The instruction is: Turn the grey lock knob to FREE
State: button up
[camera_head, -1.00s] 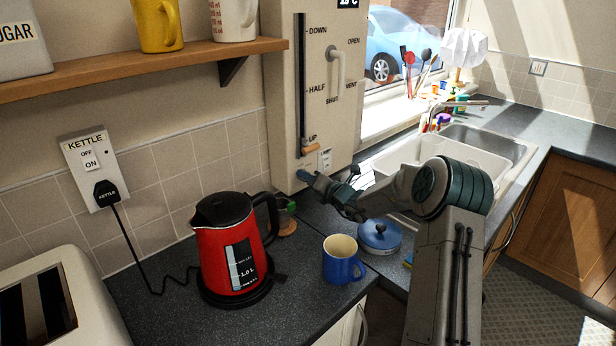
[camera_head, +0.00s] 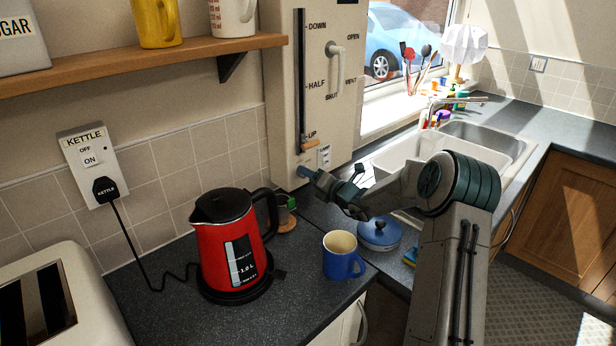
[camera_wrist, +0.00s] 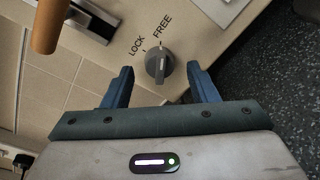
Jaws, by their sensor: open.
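The grey lock knob (camera_wrist: 159,63) is on the beige panel (camera_wrist: 205,50), with the words LOCK (camera_wrist: 136,46) and FREE (camera_wrist: 162,27) printed beside it. In the wrist view the knob lies between the two blue fingers of my gripper (camera_wrist: 160,68), with a gap to each finger. My gripper is open and holds nothing. Which word the knob points to is hard to tell. In the head view my gripper (camera_head: 306,173) is at the lower part of the panel (camera_head: 282,100), and the knob cannot be made out there.
A wooden-handled slider (camera_head: 311,145) sits at UP, and a white handle (camera_head: 338,68) is above. A sink (camera_head: 490,140) is right.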

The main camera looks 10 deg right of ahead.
jog(key=b+v, duration=0.1)
jog(key=v, duration=1.1)
jog(key=shift+s+b, duration=0.15)
jog(key=shift+b, duration=0.15)
jog(key=shift+d+r, duration=0.1)
